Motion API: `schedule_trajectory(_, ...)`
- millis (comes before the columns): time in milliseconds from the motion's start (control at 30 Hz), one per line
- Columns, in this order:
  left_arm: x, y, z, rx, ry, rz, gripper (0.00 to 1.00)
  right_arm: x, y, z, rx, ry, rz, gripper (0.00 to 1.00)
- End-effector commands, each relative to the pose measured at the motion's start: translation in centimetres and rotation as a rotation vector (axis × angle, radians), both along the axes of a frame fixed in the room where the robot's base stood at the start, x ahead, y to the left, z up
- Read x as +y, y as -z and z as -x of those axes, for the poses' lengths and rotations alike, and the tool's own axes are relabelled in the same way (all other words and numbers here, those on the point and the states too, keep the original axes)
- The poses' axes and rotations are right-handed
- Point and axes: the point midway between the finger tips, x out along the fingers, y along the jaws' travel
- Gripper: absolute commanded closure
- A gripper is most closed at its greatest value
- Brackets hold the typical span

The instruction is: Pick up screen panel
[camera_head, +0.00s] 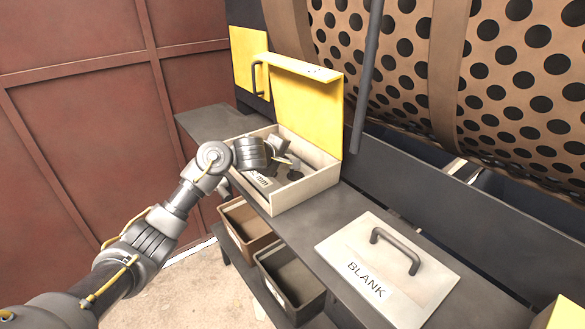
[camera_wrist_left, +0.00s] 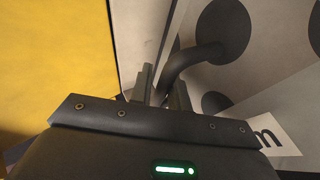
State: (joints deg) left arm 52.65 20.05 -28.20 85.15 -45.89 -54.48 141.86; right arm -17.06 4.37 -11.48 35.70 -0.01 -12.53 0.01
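The screen panel (camera_head: 262,181) is a pale plate with dark holes and a label ending in "mm". It lies in an open cream box (camera_head: 310,187), partly hidden by my left wrist. In the left wrist view, the screen panel (camera_wrist_left: 190,22) shows dark round holes, and its dark curved handle (camera_wrist_left: 190,60) runs down between my fingers. My left gripper (camera_head: 283,158) is inside the box, over the panel. In the wrist view, the left gripper (camera_wrist_left: 163,88) has one finger on each side of the handle; whether they press on it is unclear. My right gripper is out of view.
The box's yellow lid (camera_head: 308,105) stands raised behind my gripper. A panel labelled BLANK (camera_head: 412,292) with a handle lies on the grey bench (camera_head: 310,232) to the right. Two open bins (camera_head: 290,278) sit below the bench edge. The perforated drum (camera_head: 505,70) is behind.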

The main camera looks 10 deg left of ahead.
Motion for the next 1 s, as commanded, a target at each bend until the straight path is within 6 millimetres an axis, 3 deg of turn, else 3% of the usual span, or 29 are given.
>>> schedule_trajectory(33, 0.6, 0.3, 0.0, 0.001, -0.009, -0.001, 0.82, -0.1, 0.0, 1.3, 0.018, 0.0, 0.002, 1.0)
schedule_trajectory(133, 0.9, 0.5, 0.0, 0.001, -0.015, 0.0, 0.82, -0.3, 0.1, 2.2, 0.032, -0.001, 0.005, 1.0)
schedule_trajectory(333, 0.7, 0.5, 0.0, 0.002, -0.011, 0.0, 0.83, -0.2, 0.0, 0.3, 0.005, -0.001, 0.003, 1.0)
schedule_trajectory(467, 0.5, 0.5, -0.1, 0.001, -0.009, 0.0, 1.0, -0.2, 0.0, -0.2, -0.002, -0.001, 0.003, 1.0)
schedule_trajectory(1000, 0.4, 0.1, -0.1, -0.001, -0.008, 0.002, 1.0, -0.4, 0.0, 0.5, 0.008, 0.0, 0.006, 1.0)
